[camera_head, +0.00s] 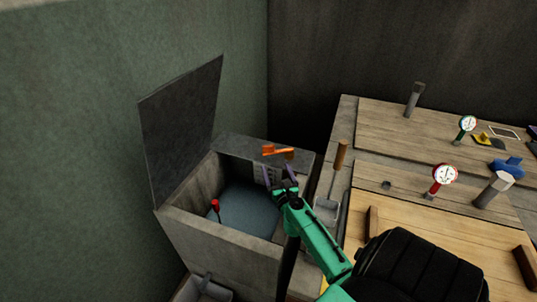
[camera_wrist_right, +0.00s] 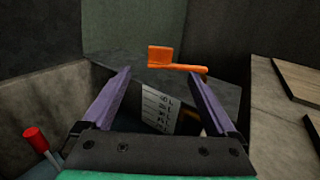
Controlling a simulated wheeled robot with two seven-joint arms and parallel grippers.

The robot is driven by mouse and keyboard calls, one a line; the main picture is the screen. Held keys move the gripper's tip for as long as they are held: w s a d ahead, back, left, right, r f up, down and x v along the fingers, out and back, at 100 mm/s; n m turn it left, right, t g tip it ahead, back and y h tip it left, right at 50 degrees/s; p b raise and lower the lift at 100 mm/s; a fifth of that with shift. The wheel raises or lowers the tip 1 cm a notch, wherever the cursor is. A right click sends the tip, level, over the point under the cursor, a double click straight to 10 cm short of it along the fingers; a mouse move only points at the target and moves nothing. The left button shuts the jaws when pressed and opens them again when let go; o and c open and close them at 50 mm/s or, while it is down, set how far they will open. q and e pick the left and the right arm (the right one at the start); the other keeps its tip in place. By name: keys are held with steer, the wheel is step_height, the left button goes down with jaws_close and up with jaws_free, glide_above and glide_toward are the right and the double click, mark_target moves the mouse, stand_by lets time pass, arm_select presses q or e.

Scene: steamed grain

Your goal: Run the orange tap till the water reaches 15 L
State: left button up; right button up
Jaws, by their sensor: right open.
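The orange tap (camera_head: 282,152) is on the back rim of a grey open tank (camera_head: 208,245); its bar handle lies crosswise. It also shows in the wrist view (camera_wrist_right: 178,66), just beyond the fingertips. Bluish water (camera_head: 243,207) appears to cover the tank's bottom. A white scale label with L marks (camera_wrist_right: 158,108) is on the inner wall, partly hidden by my gripper; I cannot read the water level against it. My right gripper (camera_head: 278,171) is open and empty, its purple fingers (camera_wrist_right: 160,73) apart, in front of the tap and not visibly touching it. My left gripper is not in view.
The tank's lid (camera_head: 180,125) stands open at the left. A red-topped rod (camera_head: 215,205) stands inside the tank. To the right, a wooden worktop (camera_head: 395,135) holds red and green gauges (camera_head: 444,175), a blue valve handle (camera_head: 507,166) and posts. A wooden handle (camera_head: 340,155) rises beside the tank.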

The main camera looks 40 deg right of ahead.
mark_target(269, 148)
steer(key=b+x, duration=0.1)
steer(key=x, duration=0.4)
steer(key=b+x, duration=0.1)
steer(key=x, duration=0.4)
steer(key=shift+w+d+f, duration=0.1)
steer(key=shift+w+f, duration=0.05)
steer(key=shift+f, duration=0.1)
steer(key=shift+w+d+r+b, duration=0.1)
steer(key=shift+w+d+b, duration=0.1)
steer(key=shift+w+b, duration=0.15)
jaws_close()
